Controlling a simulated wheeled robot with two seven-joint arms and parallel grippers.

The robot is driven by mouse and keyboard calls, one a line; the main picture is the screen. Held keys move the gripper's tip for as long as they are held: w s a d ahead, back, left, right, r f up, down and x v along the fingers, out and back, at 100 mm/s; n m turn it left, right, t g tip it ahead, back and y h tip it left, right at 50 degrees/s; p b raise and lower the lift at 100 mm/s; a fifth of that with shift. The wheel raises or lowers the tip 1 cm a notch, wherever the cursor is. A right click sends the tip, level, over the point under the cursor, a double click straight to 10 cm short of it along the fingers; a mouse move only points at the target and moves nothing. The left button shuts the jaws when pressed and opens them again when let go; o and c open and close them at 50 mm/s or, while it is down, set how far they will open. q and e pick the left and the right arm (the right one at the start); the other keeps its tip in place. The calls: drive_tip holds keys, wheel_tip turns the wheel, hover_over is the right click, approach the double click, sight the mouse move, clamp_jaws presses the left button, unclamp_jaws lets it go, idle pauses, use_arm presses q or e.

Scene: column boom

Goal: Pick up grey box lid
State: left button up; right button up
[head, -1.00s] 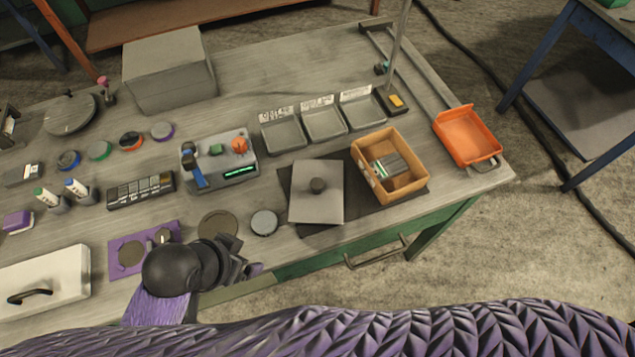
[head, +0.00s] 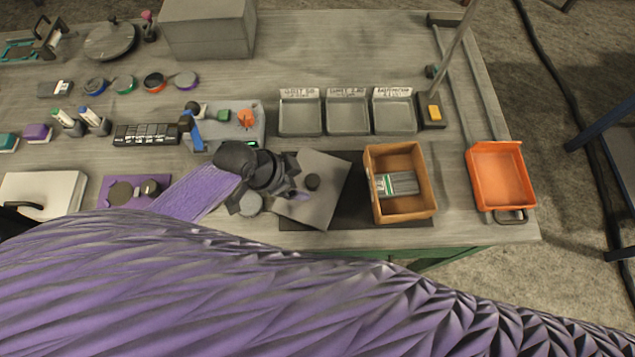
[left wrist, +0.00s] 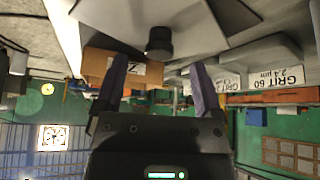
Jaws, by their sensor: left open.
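The grey box lid (head: 325,208) is a flat grey plate with a black knob (head: 313,182). It lies turned at an angle on the left part of a dark mat (head: 356,212), left of the open cardboard box. My left gripper (head: 296,188) is open and empty at the lid's left side, beside the knob, partly covering the lid. In the left wrist view the knob (left wrist: 159,42) shows between and just beyond the two open fingers (left wrist: 160,82), with the lid (left wrist: 115,14) behind it. My right gripper is not in view.
The cardboard box (head: 415,208) holds grey packs. An orange tray (head: 502,178) is at the right edge. Three grey labelled trays (head: 347,118) stand behind the mat. A device with a blue lever (head: 240,125) and a round grey disc (head: 250,204) are close to my left arm.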

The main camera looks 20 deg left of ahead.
sight(310, 181)
use_arm(q)
drive_tip(key=x, duration=0.1)
drive_tip(key=b+x, duration=0.1)
drive_tip(key=x, duration=0.3)
drive_tip(key=shift+w+d+r+b, duration=0.1)
drive_tip(key=shift+w+d+b, duration=0.25)
drive_tip(key=shift+r, duration=0.1)
clamp_jaws()
